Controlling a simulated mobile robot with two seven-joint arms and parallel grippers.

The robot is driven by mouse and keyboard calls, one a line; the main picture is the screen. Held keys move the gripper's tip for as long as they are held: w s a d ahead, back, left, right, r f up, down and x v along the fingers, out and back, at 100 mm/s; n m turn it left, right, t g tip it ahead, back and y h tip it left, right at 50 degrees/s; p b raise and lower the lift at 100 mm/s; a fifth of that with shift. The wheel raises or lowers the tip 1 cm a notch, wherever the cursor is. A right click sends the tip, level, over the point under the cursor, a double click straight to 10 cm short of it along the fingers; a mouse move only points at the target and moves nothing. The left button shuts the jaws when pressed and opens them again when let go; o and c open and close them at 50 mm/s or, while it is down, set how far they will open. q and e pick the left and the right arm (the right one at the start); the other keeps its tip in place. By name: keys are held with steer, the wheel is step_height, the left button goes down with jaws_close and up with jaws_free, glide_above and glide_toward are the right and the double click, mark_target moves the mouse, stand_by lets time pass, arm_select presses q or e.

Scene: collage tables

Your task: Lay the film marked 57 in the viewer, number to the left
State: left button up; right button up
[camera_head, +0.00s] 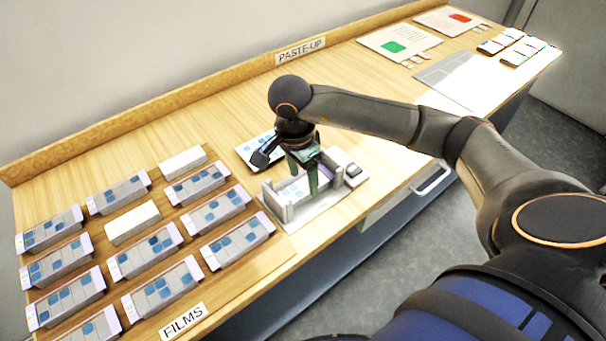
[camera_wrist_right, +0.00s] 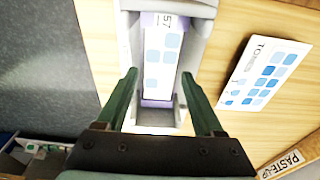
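The film marked 57 (camera_wrist_right: 162,60), a white strip with blue squares and a lilac end, lies in the channel of the grey viewer (camera_wrist_right: 196,48). Its number is at the top end in the right wrist view, which is the left end in the head view. The film (camera_head: 290,191) and viewer (camera_head: 271,199) also show in the head view, partly hidden by my gripper. My right gripper (camera_head: 303,177) is just over the viewer, its green fingers apart on either side of the film. A gap shows between fingers and film in the wrist view. My left gripper is not in view.
A printed card (camera_head: 259,147) lies behind the viewer. Several films on grey blocks (camera_head: 150,250) fill the left of the table, with two bare white blocks (camera_head: 133,222). Sheets with green (camera_head: 394,47) and red patches lie at the far right. Wood between is clear.

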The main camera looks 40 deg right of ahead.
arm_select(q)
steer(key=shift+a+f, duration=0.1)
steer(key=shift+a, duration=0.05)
arm_select(e)
steer(key=o, duration=0.4)
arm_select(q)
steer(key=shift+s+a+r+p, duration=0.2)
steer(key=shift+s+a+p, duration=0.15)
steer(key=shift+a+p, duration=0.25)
arm_select(e)
steer(key=shift+s+a+r, duration=0.1)
steer(key=shift+a+r, duration=0.15)
steer(key=shift+r, duration=1.85)
steer(key=shift+w+a+r, duration=0.1)
steer(key=shift+a+r, duration=0.15)
steer(key=shift+r, duration=1.8)
steer(key=shift+s+a+r, duration=0.1)
steer(key=shift+a+r, duration=0.15)
steer(key=shift+r, duration=1.85)
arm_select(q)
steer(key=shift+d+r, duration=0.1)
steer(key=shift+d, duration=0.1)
arm_select(e)
steer(key=shift+s+f, duration=0.1)
